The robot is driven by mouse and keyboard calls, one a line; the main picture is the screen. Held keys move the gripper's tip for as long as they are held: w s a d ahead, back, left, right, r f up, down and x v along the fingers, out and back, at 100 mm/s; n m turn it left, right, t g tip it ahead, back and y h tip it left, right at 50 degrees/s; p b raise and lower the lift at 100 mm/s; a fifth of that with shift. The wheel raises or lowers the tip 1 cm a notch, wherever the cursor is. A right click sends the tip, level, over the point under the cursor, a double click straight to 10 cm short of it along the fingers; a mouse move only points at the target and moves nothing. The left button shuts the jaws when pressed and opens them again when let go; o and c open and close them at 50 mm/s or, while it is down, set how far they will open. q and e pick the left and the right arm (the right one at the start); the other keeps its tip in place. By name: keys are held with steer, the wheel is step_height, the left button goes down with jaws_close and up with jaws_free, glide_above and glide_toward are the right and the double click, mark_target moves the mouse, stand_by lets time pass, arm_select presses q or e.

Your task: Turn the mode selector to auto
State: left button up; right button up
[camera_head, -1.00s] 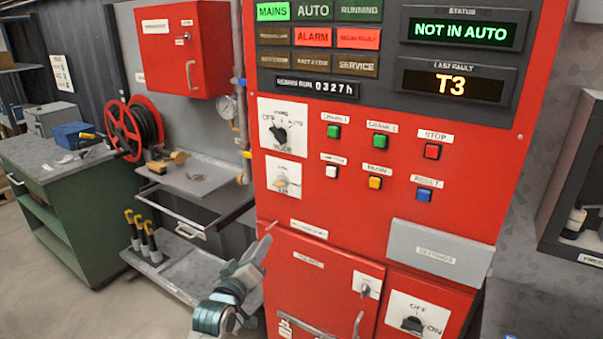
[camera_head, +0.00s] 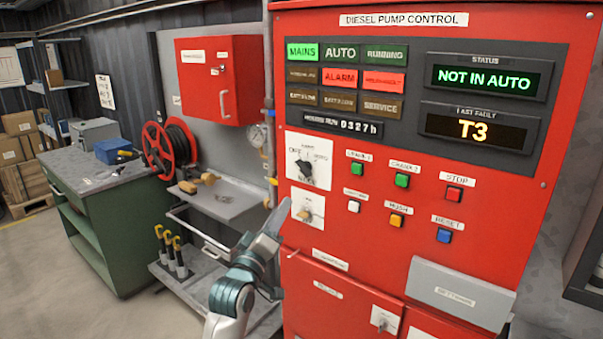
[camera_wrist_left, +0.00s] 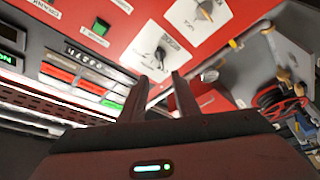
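The mode selector (camera_head: 305,167) is a dark knob on a white plate at the upper left of the red panel's controls. Its exact pointer direction is too small to tell. It also shows in the left wrist view (camera_wrist_left: 160,56), just beyond the fingertips. My left gripper (camera_head: 279,214) is below and left of the selector, pointing up toward the panel. In the left wrist view its two fingers (camera_wrist_left: 160,82) stand apart with nothing between them. The status display (camera_head: 487,78) reads NOT IN AUTO. My right gripper is not in view.
A smaller selector on a white plate (camera_head: 306,212) sits just below the mode selector, close to my left gripper. Several push buttons are to the right. A grey box (camera_head: 460,290) projects from the panel. A metal shelf cart (camera_head: 225,200) and green bench (camera_head: 110,215) stand left.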

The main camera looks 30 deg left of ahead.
mark_target(302, 172)
arm_select(q)
steer(key=p+x, duration=0.6)
steer(key=x, duration=0.9)
steer(key=shift+w+a+r, duration=0.15)
steer(key=shift+r, duration=0.1)
steer(key=shift+w+a+p, duration=0.1)
steer(key=shift+w+p, duration=0.2)
steer(key=shift+w, duration=0.15)
steer(key=c, duration=0.7)
